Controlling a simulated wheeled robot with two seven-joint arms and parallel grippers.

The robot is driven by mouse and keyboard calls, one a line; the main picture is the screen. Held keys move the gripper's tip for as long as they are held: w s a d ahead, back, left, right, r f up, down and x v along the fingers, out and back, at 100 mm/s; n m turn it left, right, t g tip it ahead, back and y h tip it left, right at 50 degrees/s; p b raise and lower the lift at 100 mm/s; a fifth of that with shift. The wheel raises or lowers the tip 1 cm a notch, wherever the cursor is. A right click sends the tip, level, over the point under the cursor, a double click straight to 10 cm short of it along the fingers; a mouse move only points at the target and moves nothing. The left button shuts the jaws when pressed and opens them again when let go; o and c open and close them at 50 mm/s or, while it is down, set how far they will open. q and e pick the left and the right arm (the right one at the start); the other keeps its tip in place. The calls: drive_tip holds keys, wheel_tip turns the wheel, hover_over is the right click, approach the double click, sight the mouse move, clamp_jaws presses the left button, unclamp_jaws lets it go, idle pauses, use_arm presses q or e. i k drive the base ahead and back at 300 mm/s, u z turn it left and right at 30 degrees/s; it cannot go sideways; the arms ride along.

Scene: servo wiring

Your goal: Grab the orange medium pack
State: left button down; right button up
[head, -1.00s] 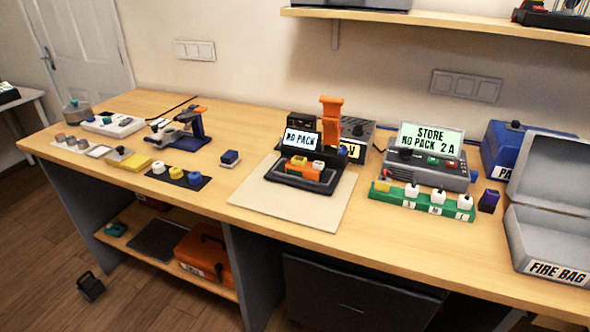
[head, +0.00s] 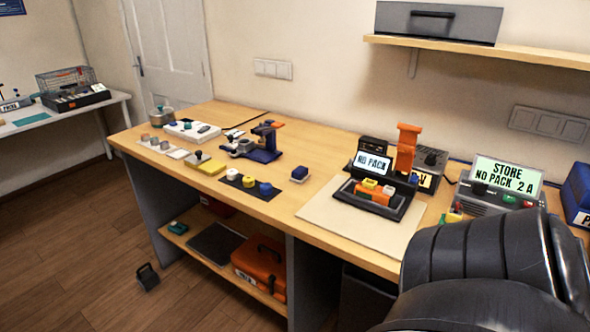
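No object in the head view is labelled as the orange medium pack. An orange block (head: 371,194) with yellow and white pieces sits in a black cradle (head: 388,210) before a screen reading "NO PACK" (head: 371,163). An upright orange part (head: 408,147) stands behind it on the same station. An orange case (head: 260,263) with a dark handle lies on the shelf under the bench. Neither gripper is in view. A black link of my arm fills the lower right corner and hides part of the bench.
The wooden bench (head: 310,210) holds a blue press-like device (head: 262,144), a dark mat (head: 232,180) with coloured pieces and a blue block (head: 300,172). A "STORE NO PACK 2 A" screen (head: 502,176) stands at right. A wall shelf (head: 480,50) overhangs there. Floor at left is mostly clear.

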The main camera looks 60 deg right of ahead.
sight(368, 189)
drive_tip(key=u, duration=0.1)
drive_tip(key=i, duration=1.25)
drive_tip(key=z, duration=2.1)
